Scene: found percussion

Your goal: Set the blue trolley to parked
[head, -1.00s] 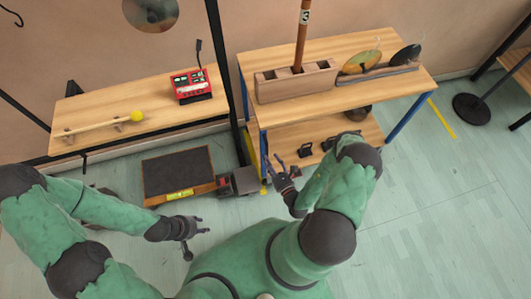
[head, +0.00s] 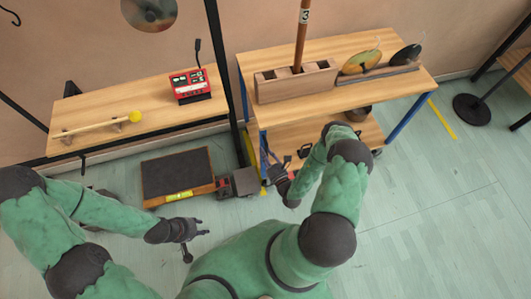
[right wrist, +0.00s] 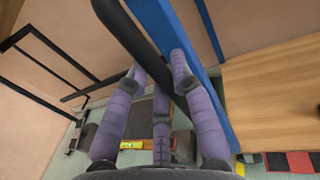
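The blue trolley (head: 372,101) stands against the back wall in the head view, with a wooden top, a lower wooden shelf and blue legs. My right gripper (head: 268,162) is at its near left corner, beside the blue leg. In the right wrist view the fingers (right wrist: 159,72) are spread, with a black bar and the blue post (right wrist: 200,80) between or just beyond them. I cannot tell whether they touch. My left gripper (head: 197,240) is open and empty above the floor at the lower left.
The trolley carries a slotted wooden block (head: 290,85) with a pole, and cymbals (head: 362,62). Left are a wall shelf (head: 100,110) with a red device (head: 190,86) and a low dark-topped platform (head: 177,172).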

